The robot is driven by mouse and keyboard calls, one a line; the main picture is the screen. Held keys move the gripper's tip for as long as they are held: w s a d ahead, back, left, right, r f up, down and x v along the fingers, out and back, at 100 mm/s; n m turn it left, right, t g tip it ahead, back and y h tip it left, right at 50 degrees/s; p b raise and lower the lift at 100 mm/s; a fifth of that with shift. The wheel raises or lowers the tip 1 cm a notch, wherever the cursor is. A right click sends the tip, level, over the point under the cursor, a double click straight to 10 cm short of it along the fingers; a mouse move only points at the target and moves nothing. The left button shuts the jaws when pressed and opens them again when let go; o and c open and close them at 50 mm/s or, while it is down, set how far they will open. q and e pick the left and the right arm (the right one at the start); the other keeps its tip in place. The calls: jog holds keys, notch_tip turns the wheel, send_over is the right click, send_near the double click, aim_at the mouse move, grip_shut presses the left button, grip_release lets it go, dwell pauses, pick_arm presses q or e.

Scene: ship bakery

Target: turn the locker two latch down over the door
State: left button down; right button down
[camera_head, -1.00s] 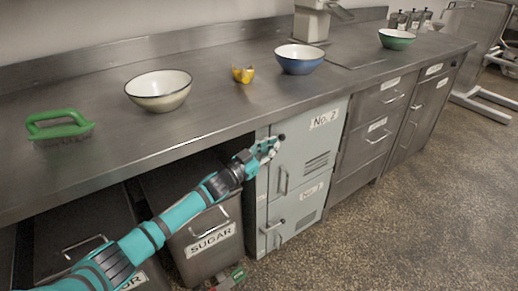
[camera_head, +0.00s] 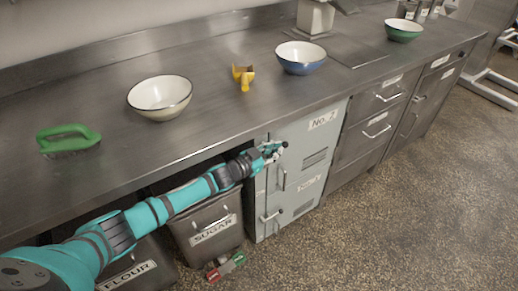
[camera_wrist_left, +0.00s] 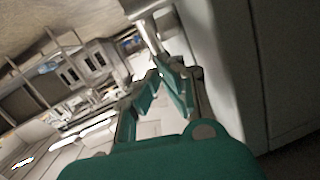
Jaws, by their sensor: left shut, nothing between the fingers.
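The grey-green locker (camera_head: 297,143) marked No. 2 stands under the counter, its upper door closed with a vertical handle (camera_head: 282,179). My left gripper (camera_head: 272,151) is shut and empty at the upper left edge of this door, just above the handle. A small dark knob (camera_head: 284,144), perhaps the latch end, shows at the fingertips; the rest of the latch is hidden by the gripper, so I cannot tell its angle or whether they touch. In the left wrist view the teal fingers (camera_wrist_left: 170,82) are beside a pale grey surface. My right gripper is out of view.
Bins marked sugar (camera_head: 210,222) and flour (camera_head: 135,270) stand left of the locker. Bowls, a green brush (camera_head: 68,140) and a yellow object (camera_head: 243,76) lie on top.

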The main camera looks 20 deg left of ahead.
pick_arm(q)
jog(key=shift+w+d+f+b, duration=0.95)
jog(key=shift+w+f+b, duration=0.1)
jog(key=shift+w+f, duration=0.15)
jog(key=shift+f, duration=0.1)
jog(key=v, duration=1.2)
jog(key=shift+f, duration=0.15)
